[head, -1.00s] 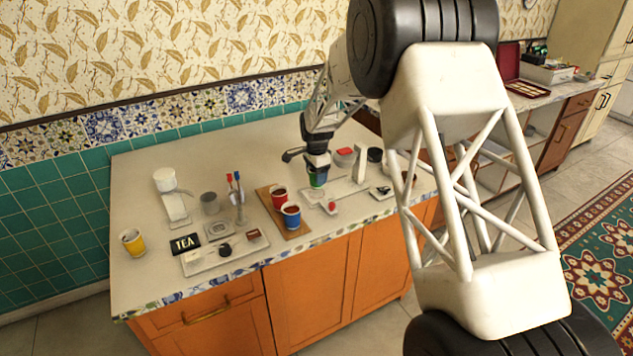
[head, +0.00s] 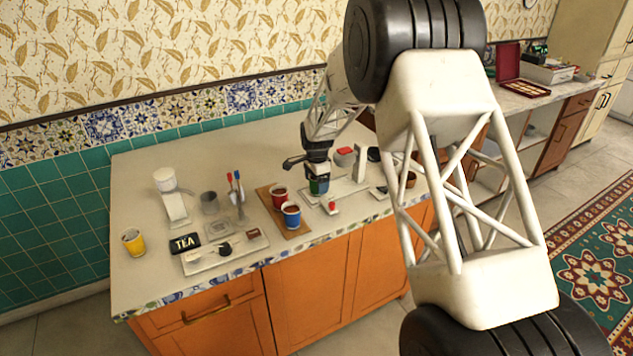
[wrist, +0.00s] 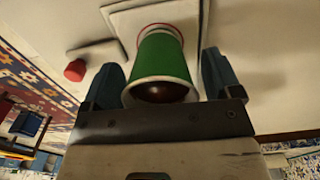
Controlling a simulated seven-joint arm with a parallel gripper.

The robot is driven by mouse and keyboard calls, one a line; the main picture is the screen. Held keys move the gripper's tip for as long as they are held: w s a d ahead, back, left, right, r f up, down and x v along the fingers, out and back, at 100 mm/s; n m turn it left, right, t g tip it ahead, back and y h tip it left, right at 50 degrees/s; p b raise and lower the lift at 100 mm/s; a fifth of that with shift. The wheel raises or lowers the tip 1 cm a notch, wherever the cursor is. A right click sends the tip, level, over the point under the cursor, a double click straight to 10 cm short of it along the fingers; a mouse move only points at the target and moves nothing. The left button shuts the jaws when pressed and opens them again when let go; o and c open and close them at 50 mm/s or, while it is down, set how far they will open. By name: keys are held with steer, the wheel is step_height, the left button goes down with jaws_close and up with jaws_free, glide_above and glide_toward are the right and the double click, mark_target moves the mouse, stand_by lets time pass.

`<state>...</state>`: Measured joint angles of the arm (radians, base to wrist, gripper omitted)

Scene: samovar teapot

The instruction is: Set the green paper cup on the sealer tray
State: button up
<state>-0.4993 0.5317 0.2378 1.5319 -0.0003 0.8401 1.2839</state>
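The green paper cup (wrist: 162,62) is upright, with a white rim and dark drink inside. In the wrist view it is between the two blue-grey fingers of my gripper (wrist: 162,80), with a narrow gap showing on each side. The cup's base is at a red ring on the pale sealer tray (wrist: 125,18); I cannot tell whether it touches. In the head view the cup (head: 319,186) is low over the left end of the white tray (head: 346,191), partly hidden by my gripper (head: 318,178).
A red button (wrist: 75,70) on a white base is near the cup. A red cup (head: 280,194) and a blue cup (head: 291,214) stand on a brown board to the left. A white post (head: 359,166) and a red-topped container (head: 344,156) are behind right.

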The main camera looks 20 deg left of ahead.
steer(key=shift+r, duration=0.15)
step_height(320, 180, up, 12)
stand_by(0.9)
stand_by(0.8)
